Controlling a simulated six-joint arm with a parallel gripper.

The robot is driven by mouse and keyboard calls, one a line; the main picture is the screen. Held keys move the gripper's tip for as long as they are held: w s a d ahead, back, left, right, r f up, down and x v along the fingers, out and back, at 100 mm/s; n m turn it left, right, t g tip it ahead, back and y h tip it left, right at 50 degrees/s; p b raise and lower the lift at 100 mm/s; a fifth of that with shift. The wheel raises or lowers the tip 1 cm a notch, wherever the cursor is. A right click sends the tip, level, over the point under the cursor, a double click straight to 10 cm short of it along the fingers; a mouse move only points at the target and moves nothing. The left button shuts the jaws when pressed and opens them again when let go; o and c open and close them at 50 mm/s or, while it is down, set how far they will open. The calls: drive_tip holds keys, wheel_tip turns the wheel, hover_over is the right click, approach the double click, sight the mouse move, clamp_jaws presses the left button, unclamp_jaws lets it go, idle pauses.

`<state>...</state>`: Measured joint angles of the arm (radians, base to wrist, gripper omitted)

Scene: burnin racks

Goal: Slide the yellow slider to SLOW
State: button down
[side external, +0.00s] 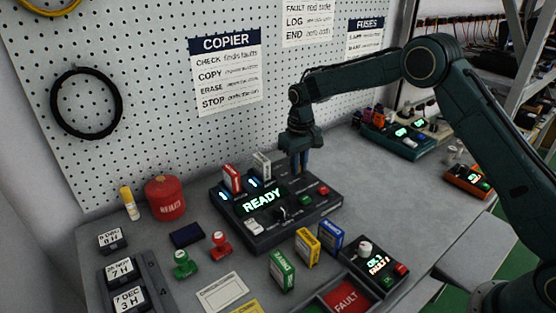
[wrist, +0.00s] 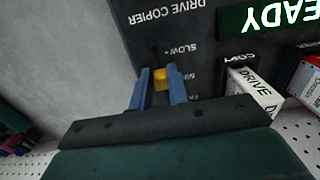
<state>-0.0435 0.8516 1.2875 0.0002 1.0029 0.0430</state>
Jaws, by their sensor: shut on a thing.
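The yellow slider (wrist: 160,78) shows in the wrist view on the dark panel of the drive copier (wrist: 215,58). My gripper (side external: 300,168) points down at the back right of the copier in the side view. Its blue fingers are shut on the yellow slider, one on each side. The SLOW mark (wrist: 178,50) is printed on the panel, a little above the slider in the wrist view. Another label beside the slider is partly hidden by a finger. The slider itself is hidden in the side view.
A white DRIVE cartridge (wrist: 252,90) and a red-and-white one (wrist: 305,75) stand in the copier close to my fingers. The lit READY display (side external: 263,200) is in front. A pegboard wall (side external: 150,130) rises behind. Loose cartridges and stamps lie in front.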

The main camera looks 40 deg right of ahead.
sight(306, 179)
drive_tip(key=shift+s, duration=1.6)
drive_tip(key=c, duration=1.3)
unclamp_jaws()
drive_tip(key=shift+r, duration=0.15)
wheel_tip(306, 179, up, 14)
drive_tip(key=shift+f, duration=0.2)
drive_tip(key=shift+r, duration=0.1)
